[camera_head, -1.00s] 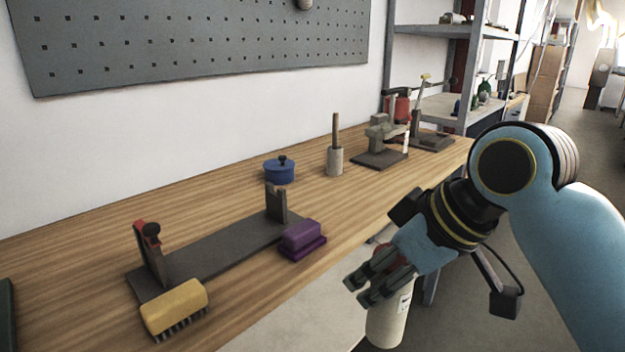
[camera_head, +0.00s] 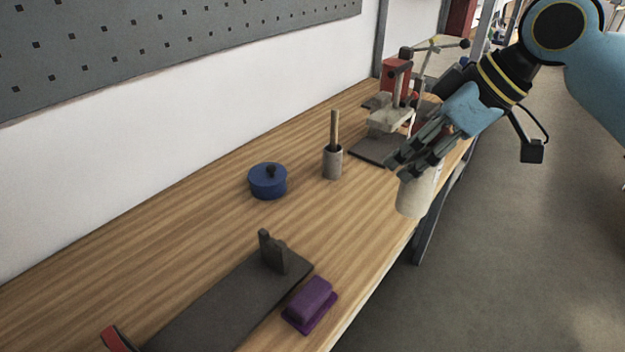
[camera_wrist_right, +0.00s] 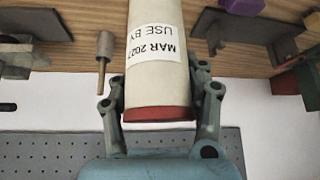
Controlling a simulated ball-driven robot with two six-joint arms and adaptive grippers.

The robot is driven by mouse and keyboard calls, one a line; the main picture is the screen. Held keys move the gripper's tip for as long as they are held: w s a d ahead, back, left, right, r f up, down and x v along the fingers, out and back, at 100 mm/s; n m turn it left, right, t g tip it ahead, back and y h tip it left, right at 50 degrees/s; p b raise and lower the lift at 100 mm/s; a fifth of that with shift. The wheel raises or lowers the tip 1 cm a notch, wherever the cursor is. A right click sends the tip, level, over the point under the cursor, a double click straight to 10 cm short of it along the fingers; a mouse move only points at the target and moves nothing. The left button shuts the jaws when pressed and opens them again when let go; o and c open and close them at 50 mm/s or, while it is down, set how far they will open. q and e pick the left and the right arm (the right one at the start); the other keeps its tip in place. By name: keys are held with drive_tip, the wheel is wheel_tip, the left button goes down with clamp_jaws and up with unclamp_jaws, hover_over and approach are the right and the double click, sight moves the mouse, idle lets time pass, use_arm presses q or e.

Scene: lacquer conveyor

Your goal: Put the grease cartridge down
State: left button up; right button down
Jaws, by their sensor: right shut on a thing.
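The grease cartridge (camera_head: 417,192) is a cream cylinder that hangs from my right gripper (camera_head: 413,160) at the front edge of the bench in the head view. In the right wrist view the cartridge (camera_wrist_right: 158,75) lies between the fingers of my right gripper (camera_wrist_right: 160,88), with a red end cap and a label reading "USE BY MAR 2027". The gripper is shut on it near the red end. In the head view the cartridge's upper end is mostly hidden by the fingers. My left gripper is not in view.
On the wooden bench (camera_head: 200,215) stand a blue lidded pot (camera_head: 267,182), a grey holder with a wooden handle (camera_head: 333,162), a purple block (camera_head: 310,304), a dark stand (camera_head: 225,306) and a press-like fixture (camera_head: 390,122). Clear wood lies between the pot and the front edge.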

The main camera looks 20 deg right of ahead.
use_arm(q)
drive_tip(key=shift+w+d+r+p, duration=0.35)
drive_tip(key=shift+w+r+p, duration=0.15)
drive_tip(key=shift+p, duration=0.05)
use_arm(e)
drive_tip(key=w+a+f, duration=0.4)
drive_tip(key=w+f, duration=0.6)
drive_tip(key=shift+w+a+f, duration=0.2)
drive_tip(key=shift+a+f, duration=0.05)
drive_tip(key=shift+f, duration=0.05)
drive_tip(key=shift+f, duration=0.1)
drive_tip(key=c, duration=0.6)
unclamp_jaws()
drive_tip(key=shift+c, duration=0.2)
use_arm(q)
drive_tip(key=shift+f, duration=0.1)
use_arm(e)
drive_tip(key=v, duration=1.2)
